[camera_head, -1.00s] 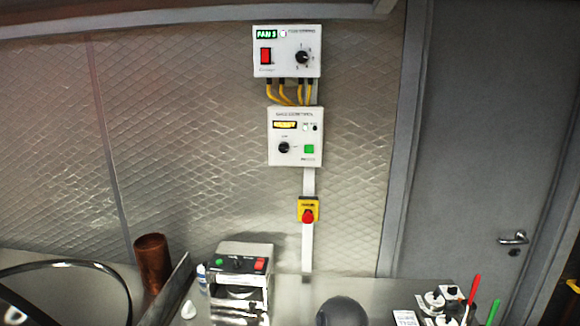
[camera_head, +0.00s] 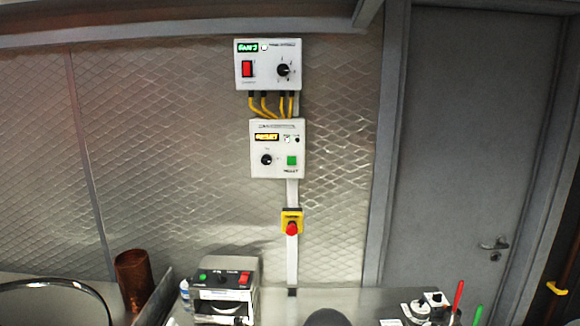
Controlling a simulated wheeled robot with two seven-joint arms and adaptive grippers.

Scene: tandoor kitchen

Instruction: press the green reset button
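The green reset button (camera_head: 292,161) is a small square at the lower right of a white control box (camera_head: 278,172) on the wall. The box has a lit amber display (camera_head: 267,137) and a black knob (camera_head: 266,160). A label under the button reads like "RESET". Neither of my grippers can be made out in the head view, and nothing touches the button.
Above is a fan box (camera_head: 267,87) with a red switch, joined by yellow cables. Below is a red emergency stop (camera_head: 292,229) on yellow. A machine with green and red buttons (camera_head: 225,279) and a copper cylinder (camera_head: 134,280) stand on the counter. A grey door (camera_head: 470,150) is at right.

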